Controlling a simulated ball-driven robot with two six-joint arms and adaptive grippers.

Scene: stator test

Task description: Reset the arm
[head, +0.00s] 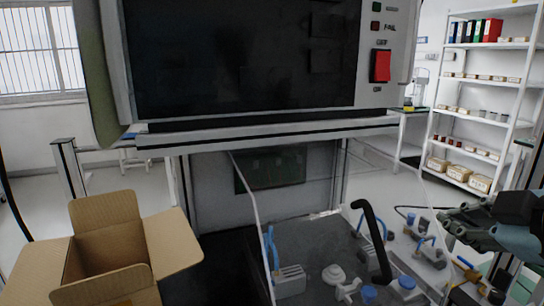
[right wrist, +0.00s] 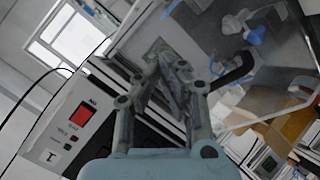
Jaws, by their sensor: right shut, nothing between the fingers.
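My right gripper (head: 446,222) is at the right edge of the head view, raised in front of the test bench and to the right of the black curved handle (head: 372,240). Its fingers point left and are shut with nothing between them. In the right wrist view the right gripper (right wrist: 168,62) shows its fingers closed together. The test machine (head: 250,60) with its dark screen fills the top of the head view; its red switch also shows in the right wrist view (right wrist: 81,115). My left gripper is not in view.
An open cardboard box (head: 110,260) stands at lower left. The dark test bench (head: 315,235) holds clamps and blue-handled fittings close below and left of the right gripper. A clear panel (head: 255,215) stands upright at its left side. White shelves (head: 480,100) stand at the back right.

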